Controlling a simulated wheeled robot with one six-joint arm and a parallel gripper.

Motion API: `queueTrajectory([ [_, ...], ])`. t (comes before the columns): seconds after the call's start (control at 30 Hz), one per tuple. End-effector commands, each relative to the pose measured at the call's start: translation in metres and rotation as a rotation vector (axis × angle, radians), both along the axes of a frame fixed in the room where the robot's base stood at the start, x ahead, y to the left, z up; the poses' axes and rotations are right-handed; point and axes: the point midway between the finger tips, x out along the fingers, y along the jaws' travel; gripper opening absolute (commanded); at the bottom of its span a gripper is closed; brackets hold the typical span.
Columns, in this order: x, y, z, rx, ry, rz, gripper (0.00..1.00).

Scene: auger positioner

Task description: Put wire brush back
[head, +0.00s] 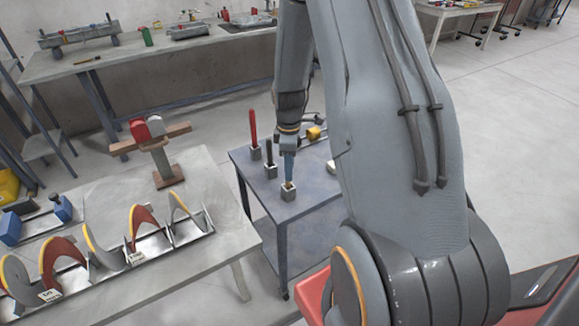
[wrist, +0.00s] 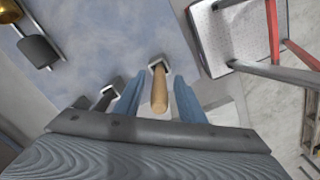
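The wire brush shows as a light wooden handle (wrist: 159,95), upright in a small square holder (wrist: 157,62) on the blue table (head: 322,188). Its bristle end is hidden, down in the holder. In the head view the handle (head: 289,185) is mostly covered by my gripper, and the holder (head: 288,195) stands near the table's front corner. My gripper (wrist: 159,80) points down over it, with one blue finger on each side of the handle. A gap shows between the handle and each finger, so the gripper is open and not holding it.
A red-handled tool (head: 252,126) and a black-handled tool (head: 269,152) stand in their own holders close by on the left. A yellow-headed tool (head: 314,133) lies farther back on the table. A grey bench (head: 222,262) with auger parts is at left.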

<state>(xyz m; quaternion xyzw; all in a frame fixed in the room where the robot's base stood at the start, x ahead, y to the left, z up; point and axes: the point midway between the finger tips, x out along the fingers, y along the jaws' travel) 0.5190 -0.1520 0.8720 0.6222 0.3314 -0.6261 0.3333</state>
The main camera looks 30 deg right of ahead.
Motion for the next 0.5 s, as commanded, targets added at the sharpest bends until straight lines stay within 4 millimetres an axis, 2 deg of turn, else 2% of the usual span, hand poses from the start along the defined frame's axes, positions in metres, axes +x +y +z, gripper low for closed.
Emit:
queueTrajectory([
  [0.3, 0.001, 0.0, 0.007, -0.001, -0.003, 0.0, 0.36],
  [0.5, 0.002, 0.0, 0.03, -0.002, -0.005, 0.0, 0.36],
])
